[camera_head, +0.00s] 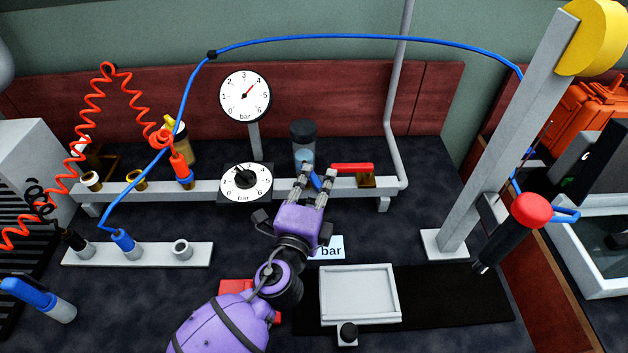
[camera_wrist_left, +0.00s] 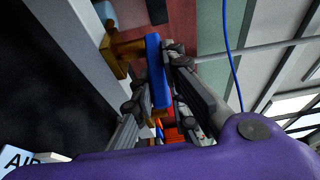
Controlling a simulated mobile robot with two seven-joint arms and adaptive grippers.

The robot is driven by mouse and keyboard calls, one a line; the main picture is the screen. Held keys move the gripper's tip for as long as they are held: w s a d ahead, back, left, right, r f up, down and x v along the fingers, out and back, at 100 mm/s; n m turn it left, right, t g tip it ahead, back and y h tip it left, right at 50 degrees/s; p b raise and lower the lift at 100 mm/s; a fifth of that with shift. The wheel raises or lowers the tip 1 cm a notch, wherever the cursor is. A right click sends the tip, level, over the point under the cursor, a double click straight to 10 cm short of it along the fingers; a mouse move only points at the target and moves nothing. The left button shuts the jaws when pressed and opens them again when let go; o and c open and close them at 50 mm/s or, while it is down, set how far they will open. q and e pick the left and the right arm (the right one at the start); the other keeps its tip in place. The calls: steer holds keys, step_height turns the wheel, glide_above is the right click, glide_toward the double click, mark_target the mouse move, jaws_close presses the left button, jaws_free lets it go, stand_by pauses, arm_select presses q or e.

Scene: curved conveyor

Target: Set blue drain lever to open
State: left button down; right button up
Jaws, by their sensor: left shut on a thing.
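The blue drain lever (camera_head: 314,183) shows as a small blue piece under the dark-topped filter (camera_head: 303,134) on the grey rail. In the left wrist view the blue lever (camera_wrist_left: 156,68) is a long bar, with a brass fitting (camera_wrist_left: 117,52) beside it. My left gripper (camera_head: 317,176) is shut on the lever, with a finger on either side. It also shows in the left wrist view (camera_wrist_left: 160,88). The fingers hide part of the lever in the head view. My right gripper is not in view.
A red lever (camera_head: 352,168) on a brass valve lies just right of my fingers. A dial gauge (camera_head: 246,182) is close on the left, with another gauge (camera_head: 245,96) above. A grey tray (camera_head: 394,292) stands in front. A grey post (camera_head: 500,140) rises at right.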

arm_select(q)
steer(key=shift+w+d+f+n+y, duration=0.1)
steer(key=shift+n+y, duration=0.4)
steer(key=shift+y, duration=0.3)
steer(key=c, duration=1.7)
jaws_free()
steer(key=v, duration=1.2)
steer(key=shift+f, duration=0.1)
